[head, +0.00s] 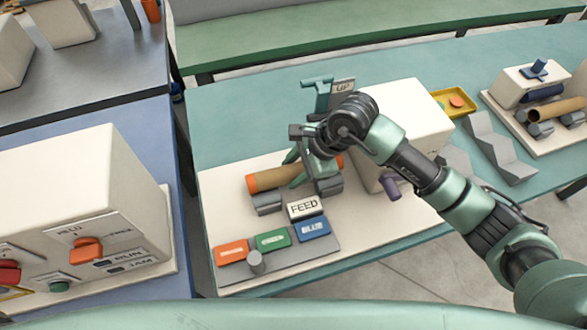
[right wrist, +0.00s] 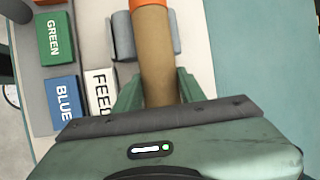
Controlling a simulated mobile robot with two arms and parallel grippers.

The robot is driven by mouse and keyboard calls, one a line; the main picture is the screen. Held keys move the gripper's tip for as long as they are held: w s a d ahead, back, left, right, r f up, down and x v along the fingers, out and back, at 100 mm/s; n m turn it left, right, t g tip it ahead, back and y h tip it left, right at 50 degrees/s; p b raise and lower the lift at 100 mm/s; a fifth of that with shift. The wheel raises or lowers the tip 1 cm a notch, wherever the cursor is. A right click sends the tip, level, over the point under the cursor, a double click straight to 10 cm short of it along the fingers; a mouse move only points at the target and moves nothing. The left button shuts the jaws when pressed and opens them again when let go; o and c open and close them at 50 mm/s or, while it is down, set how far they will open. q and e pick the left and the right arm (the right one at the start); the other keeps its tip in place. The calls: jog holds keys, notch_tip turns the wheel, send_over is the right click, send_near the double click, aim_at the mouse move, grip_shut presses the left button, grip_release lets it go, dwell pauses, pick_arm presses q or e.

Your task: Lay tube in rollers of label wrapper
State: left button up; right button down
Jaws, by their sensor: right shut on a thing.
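A brown tube (head: 270,179) with orange ends lies lengthwise over the grey rollers (head: 268,203) of the label wrapper (head: 228,195). My right gripper (head: 297,172) is shut on the tube, one finger on each side of it. In the right wrist view the tube (right wrist: 156,62) runs between the fingers (right wrist: 158,92), with grey roller (right wrist: 123,38) showing on both sides of it. I cannot tell whether the tube touches the rollers. The hand hides part of the tube and rollers. My left gripper is not in view.
In front of the rollers stand a FEED block (head: 304,208) and orange, green (head: 273,239) and blue buttons. A white housing (head: 414,118) and green post (head: 319,93) stand close to the hand. A yellow tray (head: 455,102) and a second roller machine (head: 530,88) are at the right.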

jog(key=c, duration=0.8)
grip_release()
jog(key=shift+o, duration=0.2)
jog(key=b+v, duration=0.1)
jog(key=v, duration=0.6)
jog(key=shift+d+r+b, duration=0.15)
jog(key=shift+r+b, duration=0.15)
jog(key=shift+r, duration=0.05)
jog(key=shift+r, duration=0.15)
notch_tip(320, 180, up, 7)
jog(key=p, duration=0.2)
jog(key=shift+p, duration=0.4)
